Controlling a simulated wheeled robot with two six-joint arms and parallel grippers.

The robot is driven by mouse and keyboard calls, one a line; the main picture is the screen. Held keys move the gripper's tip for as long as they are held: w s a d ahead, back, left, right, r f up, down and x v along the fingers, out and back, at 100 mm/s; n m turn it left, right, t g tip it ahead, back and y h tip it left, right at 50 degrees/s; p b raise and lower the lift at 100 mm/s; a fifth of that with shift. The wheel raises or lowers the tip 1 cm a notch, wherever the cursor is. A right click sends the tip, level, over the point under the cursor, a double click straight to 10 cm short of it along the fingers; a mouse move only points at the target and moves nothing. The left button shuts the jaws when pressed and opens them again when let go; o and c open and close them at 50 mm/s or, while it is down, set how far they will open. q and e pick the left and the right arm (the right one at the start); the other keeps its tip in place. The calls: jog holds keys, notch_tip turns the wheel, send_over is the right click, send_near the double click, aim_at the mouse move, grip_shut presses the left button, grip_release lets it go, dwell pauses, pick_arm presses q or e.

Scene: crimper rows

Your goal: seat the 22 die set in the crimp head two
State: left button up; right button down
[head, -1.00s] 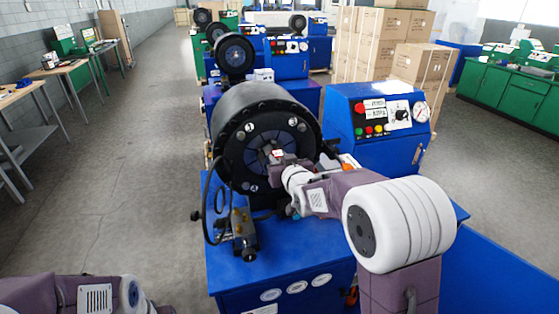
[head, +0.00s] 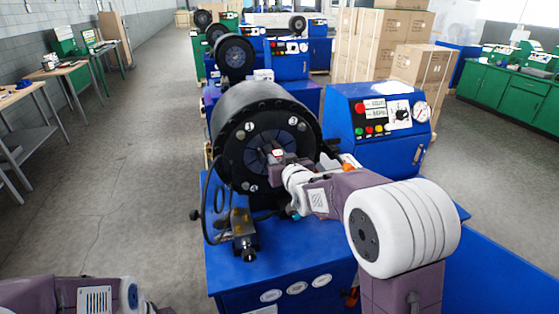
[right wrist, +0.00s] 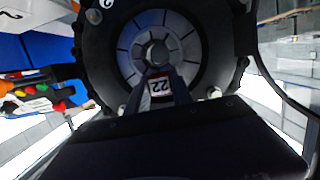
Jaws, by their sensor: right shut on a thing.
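The 22 die set, a dark block with a white "22" label, shows in the right wrist view (right wrist: 159,87), and its label shows small in the head view (head: 277,153). My right gripper (head: 286,160) is shut on it and holds it in front of the near crimp head (head: 232,160). In the right wrist view the die set lies just below the central opening of that head (right wrist: 160,30), overlapping its segmented ring. I cannot tell whether it touches the ring or stands off it. My left gripper is out of view; only part of the left arm shows at lower left.
A blue control cabinet (head: 375,125) with buttons and a gauge stands right of the near head. A valve with a hose (head: 242,237) sits on the blue base at front left. More crimp machines stand behind (head: 235,56). The floor at left is clear.

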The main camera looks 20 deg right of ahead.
aim_at(274, 149)
jog(key=shift+w+a+r+p, duration=0.1)
jog(key=shift+w+p, duration=0.1)
jog(key=shift+w, duration=0.9)
jog(key=shift+w+d+r+p, duration=0.15)
jog(key=shift+w+p, duration=0.1)
jog(key=shift+w, duration=0.8)
jog(key=shift+w+a+r+p, duration=0.1)
jog(key=shift+w+a+p, duration=0.1)
jog(key=shift+w, duration=0.9)
jog(key=c, duration=1.2)
grip_release()
jog(key=shift+c, duration=0.2)
jog(key=shift+o, duration=1)
jog(key=shift+s, duration=0.2)
jog(key=shift+s+f, duration=0.1)
jog(key=shift+f, duration=0.4)
jog(key=shift+s, duration=0.15)
jog(key=b+v, duration=0.1)
jog(key=v, duration=0.4)
jog(key=b+v, duration=0.1)
jog(key=v, duration=0.2)
jog(key=shift+r+b, duration=0.35)
jog(key=shift+r, duration=0.05)
jog(key=shift+s+r, duration=0.1)
jog(key=shift+s, duration=0.2)
